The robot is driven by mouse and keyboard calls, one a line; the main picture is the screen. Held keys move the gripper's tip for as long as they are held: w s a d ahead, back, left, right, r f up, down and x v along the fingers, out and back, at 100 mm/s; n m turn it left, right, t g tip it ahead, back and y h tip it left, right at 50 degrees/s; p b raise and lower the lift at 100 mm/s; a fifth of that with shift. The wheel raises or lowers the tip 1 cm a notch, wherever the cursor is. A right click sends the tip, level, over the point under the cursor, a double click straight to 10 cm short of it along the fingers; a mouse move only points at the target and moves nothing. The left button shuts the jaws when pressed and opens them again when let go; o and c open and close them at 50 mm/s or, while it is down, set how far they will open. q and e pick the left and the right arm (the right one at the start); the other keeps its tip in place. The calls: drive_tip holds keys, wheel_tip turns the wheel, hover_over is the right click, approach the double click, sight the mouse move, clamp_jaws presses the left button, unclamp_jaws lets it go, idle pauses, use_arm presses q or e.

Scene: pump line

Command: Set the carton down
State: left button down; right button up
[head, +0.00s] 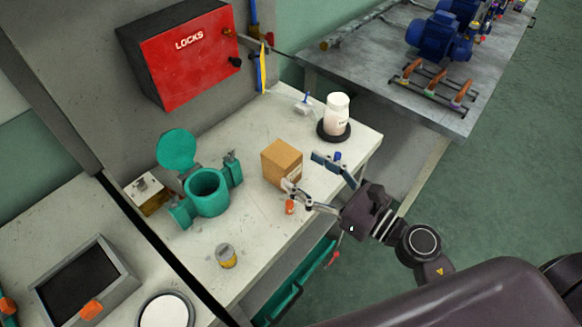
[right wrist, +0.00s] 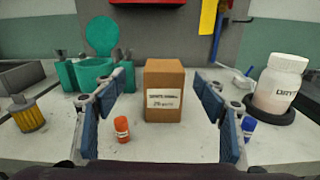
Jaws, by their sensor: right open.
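The brown cardboard carton (head: 281,161) stands upright on the pale worktop (head: 253,218). In the right wrist view the carton (right wrist: 164,82) shows its white label and sits centred between the fingers. My right gripper (head: 306,173) is open and empty, facing the carton from the right in the head view. One fingertip overlaps the carton's lower right corner in the head view; I cannot tell whether it touches. The fingers (right wrist: 160,88) show a gap on both sides of the carton in the wrist view. My left gripper is not in view.
A small orange container (head: 290,207) and a blue one (right wrist: 249,127) stand near the fingers. A white jar (head: 337,113) sits on a black round base. A teal strainer body (head: 207,204) and a yellow canister (head: 227,257) are left. A red LOCKS box (head: 190,65) hangs behind.

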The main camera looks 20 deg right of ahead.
sight(281, 153)
drive_tip(key=shift+w+n, duration=0.3)
drive_tip(key=shift+w+a+p, duration=0.1)
drive_tip(key=shift+w+p, duration=0.2)
drive_tip(key=shift+p+x, duration=0.35)
drive_tip(key=shift+x, duration=0.5)
drive_tip(key=p+x, duration=0.1)
drive_tip(key=x, duration=0.3)
drive_tip(key=shift+w, duration=0.2)
drive_tip(key=shift+w+a+f+p, duration=0.15)
drive_tip(key=shift+w+a+p, duration=0.05)
drive_tip(key=shift+p, duration=0.1)
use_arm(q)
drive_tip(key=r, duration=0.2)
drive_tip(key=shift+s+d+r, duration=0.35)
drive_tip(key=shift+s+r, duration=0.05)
use_arm(e)
drive_tip(key=shift+c, duration=0.4)
drive_tip(key=c, duration=1.3)
drive_tip(key=shift+c, duration=1.3)
